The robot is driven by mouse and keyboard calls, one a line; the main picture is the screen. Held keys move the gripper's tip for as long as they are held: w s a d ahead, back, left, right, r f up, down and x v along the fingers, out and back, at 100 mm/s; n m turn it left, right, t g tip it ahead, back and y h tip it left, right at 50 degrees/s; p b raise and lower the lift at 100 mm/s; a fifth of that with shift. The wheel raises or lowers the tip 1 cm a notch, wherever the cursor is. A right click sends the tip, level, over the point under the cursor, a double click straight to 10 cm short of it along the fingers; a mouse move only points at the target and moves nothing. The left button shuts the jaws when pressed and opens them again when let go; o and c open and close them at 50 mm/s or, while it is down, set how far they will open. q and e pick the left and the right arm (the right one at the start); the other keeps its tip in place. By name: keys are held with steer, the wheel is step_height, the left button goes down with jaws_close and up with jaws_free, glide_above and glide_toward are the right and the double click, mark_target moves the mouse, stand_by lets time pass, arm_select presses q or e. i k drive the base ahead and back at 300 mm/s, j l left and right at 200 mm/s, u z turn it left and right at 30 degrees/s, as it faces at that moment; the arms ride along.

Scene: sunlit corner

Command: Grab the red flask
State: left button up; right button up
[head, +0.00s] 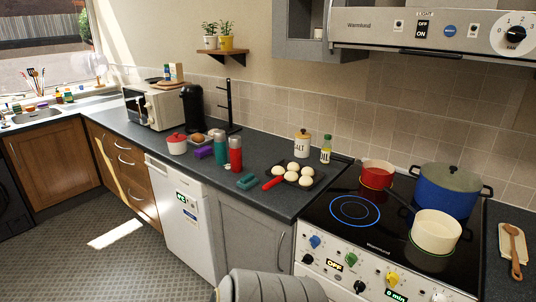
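Neither of my grippers shows in the head view.
A teal block-like item (247,182) and a tray of pale round buns (292,181) with a red handle lie to the right. The hob (320,212) is further right.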

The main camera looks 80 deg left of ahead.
mark_target(236, 142)
steer(key=u, duration=3)
